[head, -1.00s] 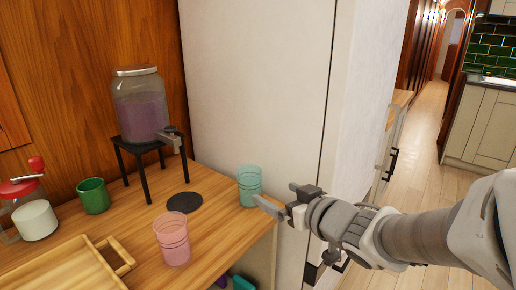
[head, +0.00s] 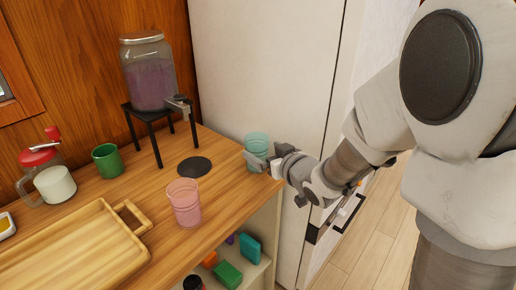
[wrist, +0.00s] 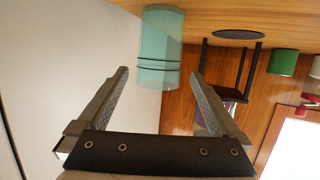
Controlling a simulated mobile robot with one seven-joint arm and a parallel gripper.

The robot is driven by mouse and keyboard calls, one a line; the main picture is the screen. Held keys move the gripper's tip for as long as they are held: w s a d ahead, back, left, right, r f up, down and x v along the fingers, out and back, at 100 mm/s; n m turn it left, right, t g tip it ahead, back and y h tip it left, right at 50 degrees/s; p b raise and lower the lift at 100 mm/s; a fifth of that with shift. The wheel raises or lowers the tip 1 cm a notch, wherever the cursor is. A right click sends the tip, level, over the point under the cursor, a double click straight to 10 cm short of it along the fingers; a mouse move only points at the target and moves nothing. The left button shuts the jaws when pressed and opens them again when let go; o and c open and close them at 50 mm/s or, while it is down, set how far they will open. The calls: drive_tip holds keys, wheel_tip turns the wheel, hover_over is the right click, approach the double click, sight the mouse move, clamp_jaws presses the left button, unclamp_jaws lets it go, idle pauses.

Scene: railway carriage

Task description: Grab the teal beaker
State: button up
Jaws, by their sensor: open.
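The teal beaker (head: 257,142) is clear, ringed and upright on the wooden counter, close to the white panel. My gripper (head: 264,160) is beside it at the counter's right end, with one finger in front of the beaker's lower part in the head view. In the wrist view, which is upside down, my gripper (wrist: 159,72) is open and empty, and the teal beaker (wrist: 160,40) lines up with the gap between the fingers. It seems to stand just past the fingertips; I cannot tell if they reach around it.
A pink beaker (head: 184,203) stands nearer on the counter (head: 222,205). A black disc (head: 195,167), a drink dispenser (head: 148,75) on a black stand, a green cup (head: 107,161) and a wooden tray (head: 75,255) are further left. The white panel (head: 265,65) rises right behind the beaker.

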drive_tip(key=b+x, duration=0.1)
drive_tip(key=x, duration=0.4)
drive_tip(key=shift+w, duration=0.2)
drive_tip(key=c, duration=1.3)
drive_tip(key=shift+r, duration=0.15)
